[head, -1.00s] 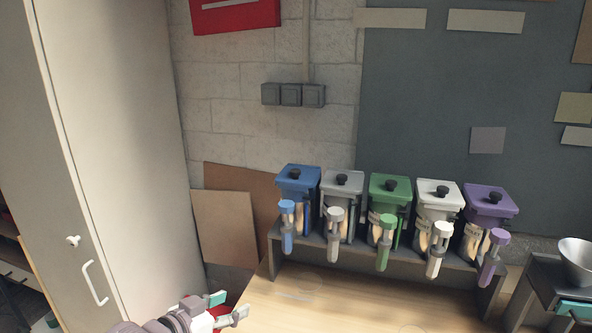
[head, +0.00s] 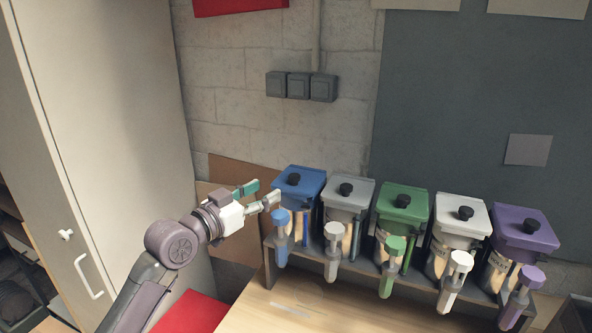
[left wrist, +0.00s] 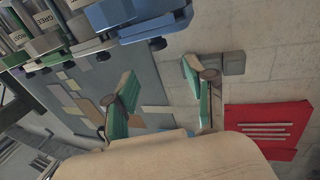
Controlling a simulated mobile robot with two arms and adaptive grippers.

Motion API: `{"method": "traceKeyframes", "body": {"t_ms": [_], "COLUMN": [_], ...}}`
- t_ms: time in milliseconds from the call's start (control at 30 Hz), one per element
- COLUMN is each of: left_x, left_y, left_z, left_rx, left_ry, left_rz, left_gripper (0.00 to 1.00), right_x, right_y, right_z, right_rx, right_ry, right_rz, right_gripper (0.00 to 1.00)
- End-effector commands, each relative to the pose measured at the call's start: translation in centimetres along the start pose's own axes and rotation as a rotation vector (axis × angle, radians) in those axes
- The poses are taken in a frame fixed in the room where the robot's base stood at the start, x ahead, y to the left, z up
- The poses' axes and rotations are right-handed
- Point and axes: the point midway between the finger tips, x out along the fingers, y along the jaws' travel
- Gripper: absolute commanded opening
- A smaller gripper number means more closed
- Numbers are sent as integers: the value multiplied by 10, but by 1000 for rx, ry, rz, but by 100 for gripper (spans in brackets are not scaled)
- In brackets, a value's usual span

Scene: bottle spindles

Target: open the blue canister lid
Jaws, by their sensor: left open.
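My right gripper is not in view.
Grey (head: 347,193), green (head: 403,202), white (head: 463,215) and purple (head: 525,228) lids stand to the right of the blue one. A wooden table (head: 300,312) lies in front. A tall cabinet (head: 100,120) is at the left. The wall behind has grey boxes (head: 299,86).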

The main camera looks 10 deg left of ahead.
Motion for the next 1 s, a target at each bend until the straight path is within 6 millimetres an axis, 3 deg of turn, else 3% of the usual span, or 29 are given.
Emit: {"method": "traceKeyframes", "body": {"t_ms": [100,200,500,933,1000], "left_x": [28,50,96,105,105], "left_y": [1,1,0,1,1], "left_z": [-6,-6,-2,1,1], "left_rx": [-6,-4,-2,0,0], "left_ry": [0,-1,-1,-1,-2], "left_rz": [2,1,0,1,1], "left_gripper": [55,55,55,55,43], "right_x": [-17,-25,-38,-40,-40], "right_y": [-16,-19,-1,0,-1], "right_z": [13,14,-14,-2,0], "right_rx": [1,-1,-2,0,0], "right_ry": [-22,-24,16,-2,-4], "right_rz": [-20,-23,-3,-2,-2], "right_gripper": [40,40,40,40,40]}}
